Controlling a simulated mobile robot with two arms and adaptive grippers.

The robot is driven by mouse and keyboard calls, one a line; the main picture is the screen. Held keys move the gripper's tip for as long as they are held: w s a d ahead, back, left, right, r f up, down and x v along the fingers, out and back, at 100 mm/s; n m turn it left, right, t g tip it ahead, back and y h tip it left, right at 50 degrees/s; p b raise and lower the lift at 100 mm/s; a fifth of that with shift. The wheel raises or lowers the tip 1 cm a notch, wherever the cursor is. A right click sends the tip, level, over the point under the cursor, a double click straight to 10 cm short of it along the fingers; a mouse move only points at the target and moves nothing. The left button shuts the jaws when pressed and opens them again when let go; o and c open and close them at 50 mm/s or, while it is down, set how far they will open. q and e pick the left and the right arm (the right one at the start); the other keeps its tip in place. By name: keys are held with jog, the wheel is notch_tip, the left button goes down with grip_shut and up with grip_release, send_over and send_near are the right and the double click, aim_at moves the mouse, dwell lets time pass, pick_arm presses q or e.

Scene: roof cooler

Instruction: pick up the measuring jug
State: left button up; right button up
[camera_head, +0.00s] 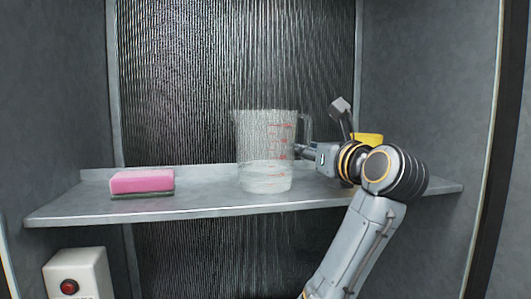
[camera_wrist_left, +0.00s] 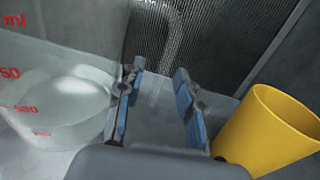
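The clear measuring jug (camera_head: 265,150) with red markings stands upright on the metal shelf, its handle on the right side. In the left wrist view the jug (camera_wrist_left: 60,105) fills the left side. My left gripper (camera_head: 321,130) is just right of the jug, by the handle. In the left wrist view its blue-padded fingers (camera_wrist_left: 158,80) are spread apart. The faint, clear handle (camera_wrist_left: 172,35) shows ahead of the fingertips; I cannot tell whether part of it lies between the fingers. My right gripper is not in view.
A yellow cup (camera_wrist_left: 270,130) stands close to the right of my left gripper, mostly hidden behind the wrist in the head view. A pink sponge (camera_head: 142,181) lies on the left of the shelf (camera_head: 205,206). Walls enclose both sides.

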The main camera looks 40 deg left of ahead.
pick_arm(q)
jog(key=shift+s+d+r, duration=0.25)
jog(key=shift+s+d, duration=0.15)
jog(key=shift+d, duration=0.1)
jog(key=shift+s+d+r, duration=0.25)
jog(key=shift+s+d, duration=0.15)
jog(key=shift+d, duration=0.05)
grip_shut()
jog(key=shift+w+a+f, duration=0.1)
jog(key=shift+w+a, duration=0.05)
jog(key=shift+w+a+f, duration=0.1)
jog(key=shift+w+a, duration=0.05)
jog(key=shift+a, duration=0.05)
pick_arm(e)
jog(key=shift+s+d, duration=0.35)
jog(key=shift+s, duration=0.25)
